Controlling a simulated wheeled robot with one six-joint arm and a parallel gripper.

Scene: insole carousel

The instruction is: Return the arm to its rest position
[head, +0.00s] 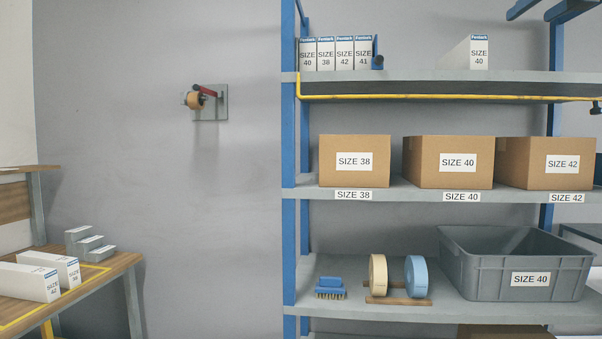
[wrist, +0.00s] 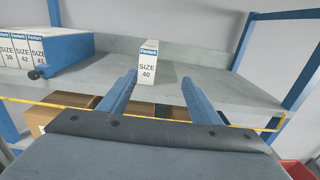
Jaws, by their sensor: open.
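My gripper (wrist: 158,92) shows in the wrist view with its two blue fingers apart and nothing between them. A white box marked SIZE 40 (wrist: 148,62) stands upright on the top shelf (wrist: 190,85), beyond the fingertips and apart from them. The same box (head: 479,53) shows in the head view, standing alone on the right part of the top shelf (head: 420,76).
A row of several size boxes (head: 335,54) stands at the top shelf's left end against a blue stop (head: 377,52). A yellow rail (head: 440,97) runs along the shelf's front. Cardboard boxes (head: 354,161) and a grey crate (head: 480,285) sit below. A wooden table (head: 110,272) is at left.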

